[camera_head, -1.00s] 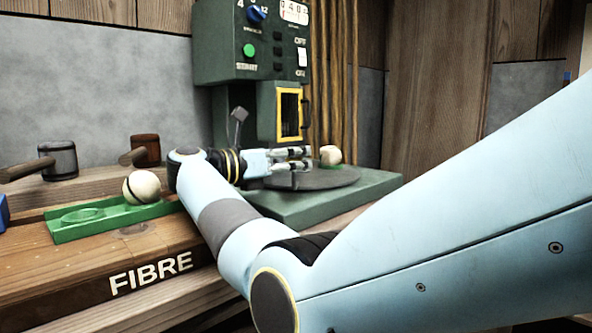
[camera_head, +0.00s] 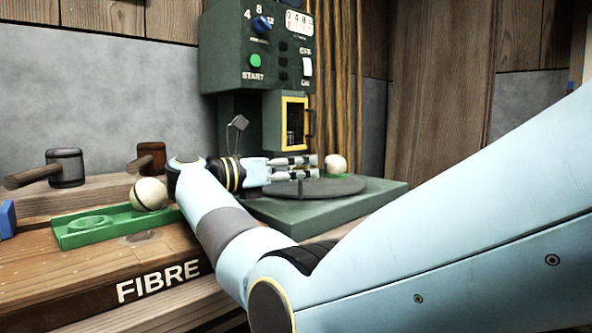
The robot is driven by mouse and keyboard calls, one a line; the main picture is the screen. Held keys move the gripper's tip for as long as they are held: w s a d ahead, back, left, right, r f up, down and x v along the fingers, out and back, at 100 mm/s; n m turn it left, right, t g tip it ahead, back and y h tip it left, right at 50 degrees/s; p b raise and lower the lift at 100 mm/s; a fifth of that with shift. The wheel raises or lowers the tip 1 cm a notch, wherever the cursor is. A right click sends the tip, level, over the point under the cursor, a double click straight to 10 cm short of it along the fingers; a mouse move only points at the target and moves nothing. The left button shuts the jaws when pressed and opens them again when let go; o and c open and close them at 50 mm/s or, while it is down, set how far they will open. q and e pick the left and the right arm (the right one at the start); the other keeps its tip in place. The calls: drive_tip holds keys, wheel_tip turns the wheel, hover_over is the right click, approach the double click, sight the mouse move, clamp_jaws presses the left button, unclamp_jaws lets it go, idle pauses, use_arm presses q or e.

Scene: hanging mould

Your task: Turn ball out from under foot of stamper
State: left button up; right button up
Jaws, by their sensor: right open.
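The green stamper (camera_head: 250,45) stands at the back, with a dark round turntable (camera_head: 335,187) on its green base. A cream ball (camera_head: 335,164) sits near the turntable's back right side, with a bit of green below it. It looks clear of the boxy housing with the yellow-framed window; I cannot make out the foot itself. My right gripper (camera_head: 314,166) is open and level above the turntable. Its fingertips point right at the ball, just left of it; I cannot tell whether they touch. My left gripper is out of view.
Another cream ball with a dark band (camera_head: 149,194) rests on a green two-place tray (camera_head: 75,236) on the wooden bench marked FIBRE. Two mallets (camera_head: 66,167) lie behind it. Ropes (camera_head: 340,100) hang behind the stamper. My right arm covers the front right.

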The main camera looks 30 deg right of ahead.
drive_tip(key=shift+a, duration=0.25)
drive_tip(key=a, duration=0.7)
idle(0.3)
